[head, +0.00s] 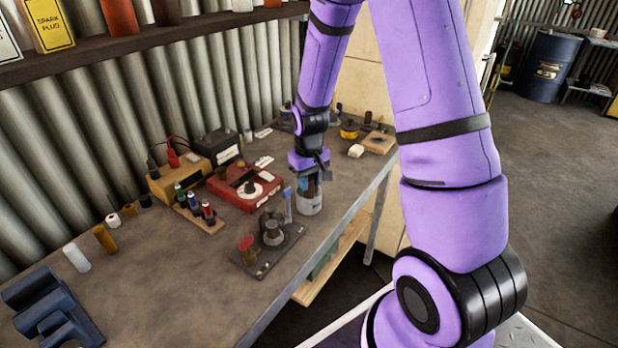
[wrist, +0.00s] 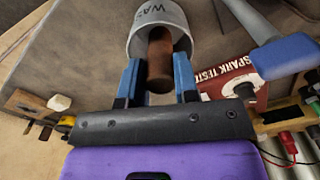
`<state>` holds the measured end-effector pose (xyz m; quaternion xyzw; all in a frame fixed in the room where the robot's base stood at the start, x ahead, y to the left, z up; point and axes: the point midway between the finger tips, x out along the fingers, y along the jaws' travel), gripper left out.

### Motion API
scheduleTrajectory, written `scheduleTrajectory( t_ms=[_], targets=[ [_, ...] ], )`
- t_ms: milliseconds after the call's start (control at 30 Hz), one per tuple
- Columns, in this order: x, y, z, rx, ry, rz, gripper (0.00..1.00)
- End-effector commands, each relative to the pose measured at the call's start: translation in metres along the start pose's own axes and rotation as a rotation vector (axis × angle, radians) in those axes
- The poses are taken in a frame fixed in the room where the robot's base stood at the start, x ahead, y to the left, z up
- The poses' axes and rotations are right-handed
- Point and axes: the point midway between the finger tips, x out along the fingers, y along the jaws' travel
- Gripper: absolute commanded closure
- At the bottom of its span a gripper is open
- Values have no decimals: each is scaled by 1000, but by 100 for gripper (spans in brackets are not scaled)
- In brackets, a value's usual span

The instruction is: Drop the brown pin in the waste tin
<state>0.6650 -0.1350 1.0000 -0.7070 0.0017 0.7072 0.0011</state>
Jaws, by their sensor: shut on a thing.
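The brown pin (wrist: 160,58) is between the blue fingers of my gripper (wrist: 157,70) in the wrist view, and the gripper is shut on it. The waste tin (wrist: 150,17) is a grey cylinder with dark lettering, and the pin overlaps its open mouth in that view. In the head view the tin (head: 310,205) stands upright near the bench's front edge. My gripper (head: 311,182) is right over it there, with the fingertips at its rim. How deep the pin reaches into the tin is hard to tell.
A red spark tester (head: 238,190) is left of the tin. A dark plate with fittings (head: 268,250) and a blue-handled tool (wrist: 285,56) are close by. A wooden block (head: 378,142) lies farther back. The bench's front left (head: 185,290) is mostly bare.

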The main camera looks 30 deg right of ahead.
Motion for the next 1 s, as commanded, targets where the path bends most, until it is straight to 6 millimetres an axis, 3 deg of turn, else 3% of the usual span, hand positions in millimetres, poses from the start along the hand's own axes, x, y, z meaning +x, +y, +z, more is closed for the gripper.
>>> scheduleTrajectory(
  t_ms=[100,133,233,667,1000],
  targets=[
    [1,0,0,0,1,0,100],
    [1,0,0,0,0,0,69],
    [1,0,0,0,0,0,46],
    [-9,0,0,0,2,0,46],
    [-67,0,-1,0,6,1,46]
  ],
)
